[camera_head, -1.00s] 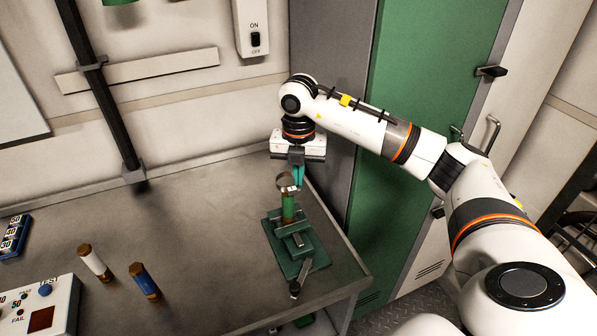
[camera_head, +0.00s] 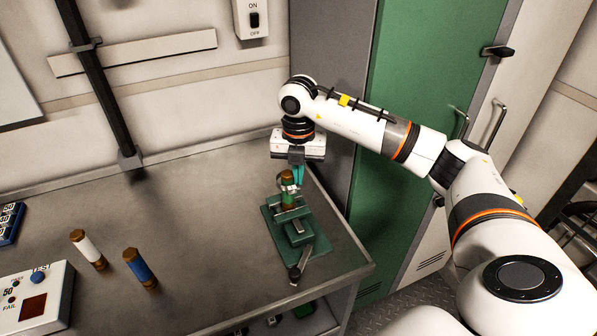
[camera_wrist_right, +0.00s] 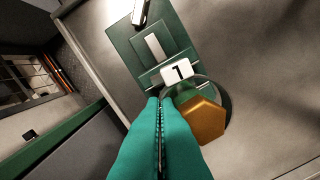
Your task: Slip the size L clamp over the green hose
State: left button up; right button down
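The green hose (camera_head: 288,202) stands upright in a green vise (camera_head: 298,236) near the table's right corner. Its brown end cap (camera_head: 287,175) shows as a brass hexagon (camera_wrist_right: 205,121) in the right wrist view. The clamp (camera_head: 288,187), a thin metal ring with a white tag (camera_wrist_right: 177,72), sits around the hose's upper part, below the cap's top. In the right wrist view the ring surrounds the hexagon, partly hidden by the fingers. My right gripper (camera_head: 298,176) is shut on the clamp's near side with teal fingers (camera_wrist_right: 159,103). My left gripper is out of view.
A white hose (camera_head: 88,250) and a blue hose (camera_head: 140,268) stand at the left. A test box (camera_head: 40,300) and a blue tag holder (camera_head: 10,222) are at the far left. The table between them and the vise is clear. A green cabinet door (camera_head: 420,90) stands beyond the table's right edge.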

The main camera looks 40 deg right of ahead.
jog(key=c, duration=1.6)
grip_release()
jog(key=shift+r, duration=0.15)
notch_tip(320, 180, up, 8)
jog(key=shift+f+b, duration=0.15)
jog(key=shift+b, duration=0.8)
jog(key=shift+r+p, duration=0.5)
jog(key=shift+r, duration=1.6)
